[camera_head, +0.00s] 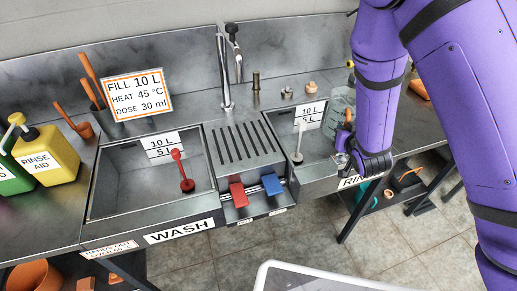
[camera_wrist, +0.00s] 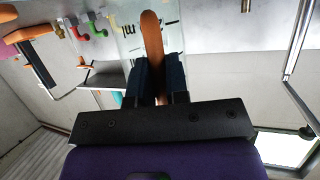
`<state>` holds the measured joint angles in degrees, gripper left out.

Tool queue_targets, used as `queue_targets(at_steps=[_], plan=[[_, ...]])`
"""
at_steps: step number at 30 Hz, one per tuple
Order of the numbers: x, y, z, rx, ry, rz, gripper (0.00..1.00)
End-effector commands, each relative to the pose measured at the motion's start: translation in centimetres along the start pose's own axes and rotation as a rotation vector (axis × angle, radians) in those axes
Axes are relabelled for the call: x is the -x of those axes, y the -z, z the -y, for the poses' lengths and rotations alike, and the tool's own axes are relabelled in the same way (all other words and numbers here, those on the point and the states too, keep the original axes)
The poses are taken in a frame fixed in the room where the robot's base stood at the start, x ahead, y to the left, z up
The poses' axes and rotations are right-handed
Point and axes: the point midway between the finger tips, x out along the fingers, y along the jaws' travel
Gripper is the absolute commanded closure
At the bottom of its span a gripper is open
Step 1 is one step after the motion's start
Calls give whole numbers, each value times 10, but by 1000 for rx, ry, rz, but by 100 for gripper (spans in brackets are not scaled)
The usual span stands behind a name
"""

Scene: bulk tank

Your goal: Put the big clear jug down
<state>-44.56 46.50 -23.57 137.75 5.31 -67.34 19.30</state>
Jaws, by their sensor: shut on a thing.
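The big clear jug (camera_head: 341,99) is at the right end of the rinse basin (camera_head: 322,176), partly hidden behind my purple arm. In the wrist view the jug (camera_wrist: 130,42) shows as a clear wall with dark measuring marks and an orange handle (camera_wrist: 152,40). My gripper (camera_head: 347,136) is shut on that handle; in the wrist view its two dark fingers (camera_wrist: 158,75) stand on either side of it. The jug's base is hidden, so I cannot tell whether it touches anything.
The wash basin (camera_head: 118,190) with a red plug handle (camera_head: 184,172) is to the left. A ribbed drainboard (camera_head: 240,145), red and blue pedals (camera_head: 238,194) and a tap (camera_head: 223,80) lie between the basins. Small fittings (camera_head: 288,93) stand behind the rinse basin.

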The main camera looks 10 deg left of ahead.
Motion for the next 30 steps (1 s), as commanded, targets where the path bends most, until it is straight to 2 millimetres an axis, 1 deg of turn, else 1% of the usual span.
queue_targets(at_steps=[1, 2, 3, 5, 6, 8, 9, 11, 12, 15, 18, 21, 23, 26, 29, 30], plan=[[8, -3, 30, 11, 40, 1, 100], [13, -5, 46, 19, 61, 1, 100], [20, -8, 67, 29, 88, 1, 100], [33, -12, 98, 47, 130, 3, 100], [43, -16, 118, 58, 158, 3, 100], [59, -21, 148, 76, 200, 4, 100], [70, -25, 166, 89, 227, 6, 100], [89, -31, 192, 109, 268, 8, 100], [101, -35, 208, 121, 295, 9, 100], [131, -44, 241, 152, 351, 11, 100], [155, -51, 264, 176, 395, 12, 100], [172, -56, 278, 193, 423, 14, 100], [177, -58, 282, 199, 432, 14, 100], [175, -57, 285, 203, 438, 13, 100], [158, -52, 284, 203, 436, 13, 100], [149, -49, 284, 203, 437, 12, 100]])
